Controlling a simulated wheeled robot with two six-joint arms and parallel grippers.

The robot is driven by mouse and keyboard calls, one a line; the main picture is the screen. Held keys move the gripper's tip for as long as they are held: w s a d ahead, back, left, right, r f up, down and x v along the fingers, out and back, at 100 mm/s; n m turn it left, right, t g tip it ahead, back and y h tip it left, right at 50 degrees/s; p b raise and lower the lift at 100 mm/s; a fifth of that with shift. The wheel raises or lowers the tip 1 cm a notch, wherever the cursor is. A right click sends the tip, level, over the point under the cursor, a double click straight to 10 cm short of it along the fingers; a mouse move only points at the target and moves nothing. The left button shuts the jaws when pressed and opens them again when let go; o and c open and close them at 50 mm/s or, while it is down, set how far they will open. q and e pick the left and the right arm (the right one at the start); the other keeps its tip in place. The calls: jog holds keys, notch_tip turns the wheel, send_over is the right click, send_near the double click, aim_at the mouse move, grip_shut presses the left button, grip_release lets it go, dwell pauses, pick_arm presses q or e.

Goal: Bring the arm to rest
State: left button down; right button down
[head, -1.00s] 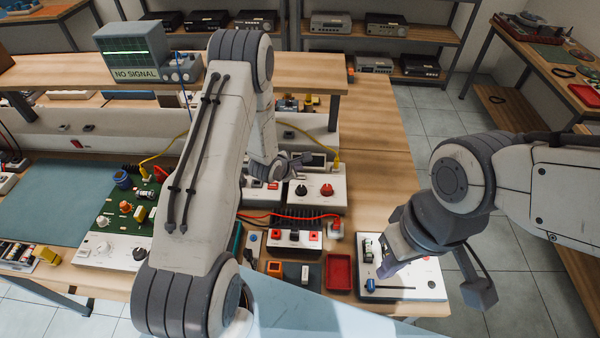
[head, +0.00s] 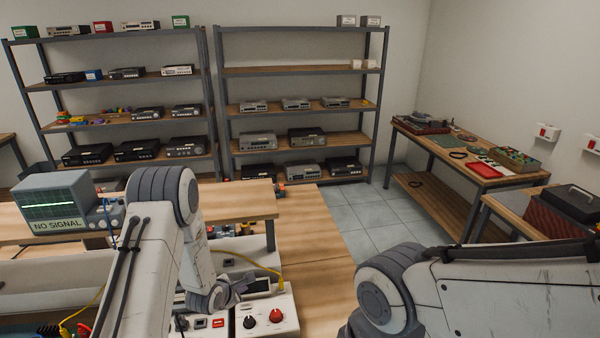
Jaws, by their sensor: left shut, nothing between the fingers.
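My left arm comes in from the lower left and reaches over the workbench (head: 325,265). My left gripper (head: 237,287) is small and partly hidden by its own wrist. It is shut and empty, just above or beside a white control box (head: 268,316) with a black and a red knob. I cannot tell whether it touches the box. My right arm enters from the lower right; its gripper is below the picture's edge.
A grey monitor reading "NO SIGNAL" (head: 58,208) stands on the bench's raised shelf (head: 240,199), close to my left arm. Two racks of hi-fi units (head: 258,141) stand at the back wall. A side table (head: 440,150) is at right. Tiled floor (head: 355,215) lies clear between.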

pick_arm(q)
jog(key=s+d+r+m+g+b, duration=0.5)
jog(key=s+d+r+m, duration=0.75)
jog(key=d+m, duration=0.45)
jog(key=s+r+m+g+b, duration=0.3)
jog(key=s+m, duration=1.2)
jog(key=s, duration=0.8)
jog(key=shift+d+r+g, duration=0.4)
jog(key=shift+r+g, duration=0.1)
